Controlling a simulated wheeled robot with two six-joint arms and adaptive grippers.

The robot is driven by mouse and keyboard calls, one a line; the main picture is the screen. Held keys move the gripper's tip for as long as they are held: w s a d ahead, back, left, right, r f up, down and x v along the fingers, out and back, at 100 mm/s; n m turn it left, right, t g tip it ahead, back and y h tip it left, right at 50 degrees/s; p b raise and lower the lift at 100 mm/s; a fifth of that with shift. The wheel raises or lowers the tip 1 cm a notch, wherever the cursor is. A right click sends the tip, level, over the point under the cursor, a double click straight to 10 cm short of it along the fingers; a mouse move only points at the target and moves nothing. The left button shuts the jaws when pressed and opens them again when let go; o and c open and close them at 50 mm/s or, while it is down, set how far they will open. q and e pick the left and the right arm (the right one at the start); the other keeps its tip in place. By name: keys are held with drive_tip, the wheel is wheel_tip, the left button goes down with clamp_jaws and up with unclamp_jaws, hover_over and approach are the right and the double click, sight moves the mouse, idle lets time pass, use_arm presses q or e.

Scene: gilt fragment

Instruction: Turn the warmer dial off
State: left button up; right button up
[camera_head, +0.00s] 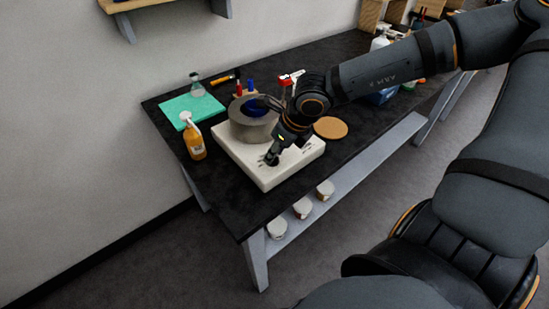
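The warmer is a low white box (302,160) on the dark table, with a round grey metal pot (240,130) on it. The pot has a dark blue inside. My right arm reaches in from the right side over the warmer. My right gripper (271,159) points down at the front part of the warmer's top, at or very close to its surface. The dial is not clearly visible; the gripper appears to cover that spot. The fingertips are small and dark, so I cannot tell whether they are open or shut. My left gripper is not in view.
An orange spray bottle (194,141) stands left of the warmer. A cork disc (330,127) is to the right. Small jars (302,208) stand on the lower shelf (350,176).

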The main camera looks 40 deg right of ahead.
drive_tip(key=shift+w+f, duration=0.15)
drive_tip(key=shift+f, duration=0.15)
clamp_jaws()
idle(0.4)
drive_tip(key=shift+f+n+y+b, duration=0.1)
drive_tip(key=shift+n+y+b, duration=0.2)
drive_tip(key=shift+n+b, duration=0.35)
drive_tip(key=shift+n+y+b, duration=0.3)
drive_tip(key=shift+n+b, duration=0.05)
drive_tip(key=shift+n, duration=0.4)
drive_tip(key=n+g, duration=0.1)
drive_tip(key=n, duration=0.1)
drive_tip(key=n+y+b, duration=0.1)
drive_tip(key=n, duration=0.1)
drive_tip(key=shift+w+d+n+g, duration=0.15)
drive_tip(key=shift+n+g, duration=0.15)
drive_tip(key=shift+g, duration=0.1)
drive_tip(key=n+b, duration=0.1)
drive_tip(key=n, duration=0.1)
drive_tip(key=n+g+b, duration=0.1)
drive_tip(key=n, duration=0.1)
drive_tip(key=shift+w+n+g+y+b, duration=0.1)
drive_tip(key=shift+n+g+y+b, duration=0.2)
drive_tip(key=shift+y+b, duration=0.1)
